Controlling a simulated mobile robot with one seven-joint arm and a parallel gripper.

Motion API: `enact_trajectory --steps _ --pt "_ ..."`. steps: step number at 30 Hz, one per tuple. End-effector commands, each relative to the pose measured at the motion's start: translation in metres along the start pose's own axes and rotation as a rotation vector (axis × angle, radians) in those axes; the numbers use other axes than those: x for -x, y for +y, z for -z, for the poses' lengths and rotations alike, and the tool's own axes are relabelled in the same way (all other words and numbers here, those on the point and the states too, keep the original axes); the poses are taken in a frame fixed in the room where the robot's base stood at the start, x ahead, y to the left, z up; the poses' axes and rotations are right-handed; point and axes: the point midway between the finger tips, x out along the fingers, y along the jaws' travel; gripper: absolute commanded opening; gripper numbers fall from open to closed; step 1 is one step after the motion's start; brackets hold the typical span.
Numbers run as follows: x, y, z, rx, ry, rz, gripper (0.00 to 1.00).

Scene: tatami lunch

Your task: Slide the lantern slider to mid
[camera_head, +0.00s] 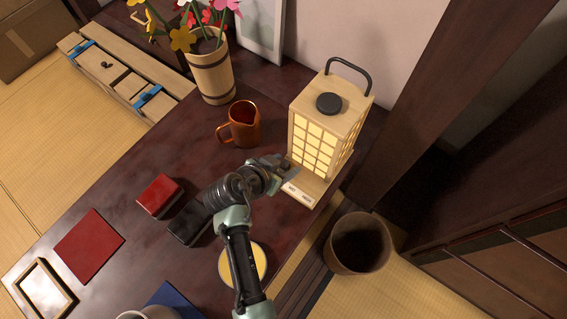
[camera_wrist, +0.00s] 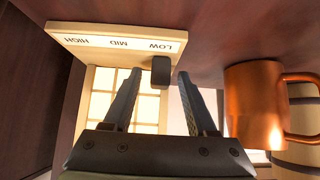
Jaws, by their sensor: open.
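The paper lantern (camera_head: 323,130), a wooden frame with glowing panes and a black handle, stands at the table's right end. Its base (camera_head: 317,184) carries a white label strip (camera_wrist: 118,42), which reads LOW, MID and HIGH upside down in the wrist view. The dark slider knob (camera_wrist: 160,72) is at the LOW end. My gripper (camera_wrist: 157,78) is open, with one finger on each side of the knob and a gap visible to each. In the head view my gripper (camera_head: 286,170) is at the lantern's base, and the knob cannot be made out there.
A copper mug (camera_head: 243,126) stands left of the lantern and shows close to my right finger in the wrist view (camera_wrist: 254,105). A red box (camera_head: 160,195) and a dark box (camera_head: 187,222) lie nearer. A bin (camera_head: 358,243) stands below the table's right edge.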

Motion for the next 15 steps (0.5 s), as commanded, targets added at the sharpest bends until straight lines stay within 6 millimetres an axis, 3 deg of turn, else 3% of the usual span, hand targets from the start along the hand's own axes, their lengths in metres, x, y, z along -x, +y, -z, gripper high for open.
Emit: enact_trajectory --steps 3,12,15 --pt "0.0002 0.0001 0.0001 0.0 0.0 0.0 0.54" --pt "0.0004 0.0001 -0.0001 0.0 0.0 -0.001 0.0" --pt "0.0004 0.0002 -0.0002 0.0 0.0 -0.001 0.0"
